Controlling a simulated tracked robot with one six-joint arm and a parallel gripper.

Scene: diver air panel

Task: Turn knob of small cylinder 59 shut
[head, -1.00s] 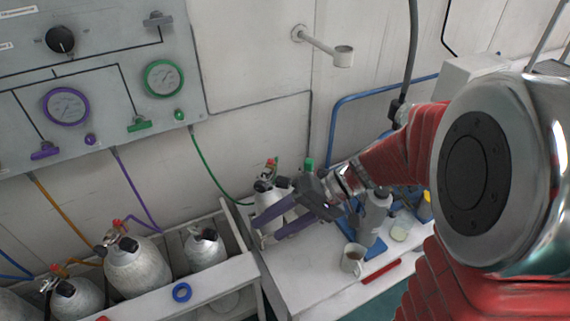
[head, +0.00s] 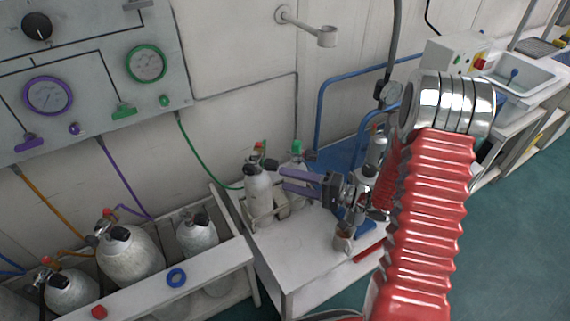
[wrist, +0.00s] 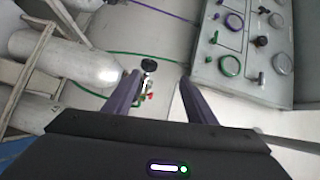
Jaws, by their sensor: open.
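A small pale grey cylinder (head: 258,195) stands upright in a holder on the white bench, with a dark valve and a red part at its top. I cannot read a number on it. In the wrist view, a round black knob (wrist: 149,65) and the valve's red part (wrist: 152,97) show beyond and between my fingers, nearer the left one. The cylinder body (wrist: 70,58) lies to the left there. My gripper (head: 282,180) is open and empty, its purple fingers pointing left at the cylinder's upper part. The wrist view shows the gripper (wrist: 160,78) spread, with no clear contact.
A second cylinder with a green top (head: 297,148) stands close behind my fingers. A mug (head: 343,240) and other items crowd the bench to the right. A rack (head: 225,261) of cylinders stands left. The gauge panel (head: 85,95) and a green hose (head: 200,158) are behind.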

